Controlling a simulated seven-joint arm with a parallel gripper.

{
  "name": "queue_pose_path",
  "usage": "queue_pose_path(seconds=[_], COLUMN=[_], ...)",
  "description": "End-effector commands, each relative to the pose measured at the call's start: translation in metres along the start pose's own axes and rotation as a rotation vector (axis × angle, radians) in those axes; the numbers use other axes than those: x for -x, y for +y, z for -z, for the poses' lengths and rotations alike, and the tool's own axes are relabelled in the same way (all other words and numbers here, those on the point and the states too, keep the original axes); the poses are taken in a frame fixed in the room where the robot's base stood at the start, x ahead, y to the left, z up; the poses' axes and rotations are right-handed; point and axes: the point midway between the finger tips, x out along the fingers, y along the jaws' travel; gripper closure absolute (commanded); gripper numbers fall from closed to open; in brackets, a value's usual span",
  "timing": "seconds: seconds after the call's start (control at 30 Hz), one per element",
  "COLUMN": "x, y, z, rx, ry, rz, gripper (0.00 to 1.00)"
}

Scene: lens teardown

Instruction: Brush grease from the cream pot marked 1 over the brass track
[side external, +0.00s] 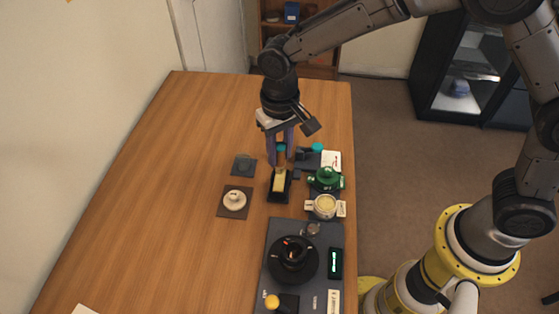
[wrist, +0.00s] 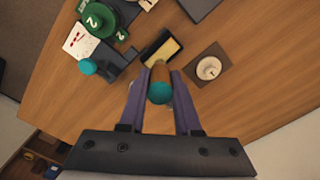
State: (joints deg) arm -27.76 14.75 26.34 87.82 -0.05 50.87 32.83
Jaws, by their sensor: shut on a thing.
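My gripper (side external: 281,140) is shut on a brush with a teal end and brown handle (side external: 281,157); the brush also shows in the wrist view (wrist: 159,92). It points down at a black tray with a pale yellow pad (side external: 279,183); the pad also shows in the wrist view (wrist: 162,51). I cannot tell whether the bristles touch it. The cream pot (side external: 325,206) stands right of the tray, with pale contents; its number is not readable. A green pot marked 2 (wrist: 97,20) is beside it. A black lens body (side external: 292,260) sits on the front station; no brass track is distinguishable.
A white round part (side external: 234,200) lies on a brown mat left of the tray. A small dark mat (side external: 243,164) lies behind it. A teal-capped item (side external: 317,147) is at the back right. A yellow-knobbed lever (side external: 271,301) is at the front. The table's left side is clear.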

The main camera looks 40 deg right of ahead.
Motion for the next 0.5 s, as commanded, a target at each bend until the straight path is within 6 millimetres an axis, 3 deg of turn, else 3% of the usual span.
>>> queue_pose_path(seconds=[0.5], x=[0.046], y=[0.0], z=[0.0], rx=[0.0], ry=[-0.002], rz=[-0.001], gripper=[1.0])
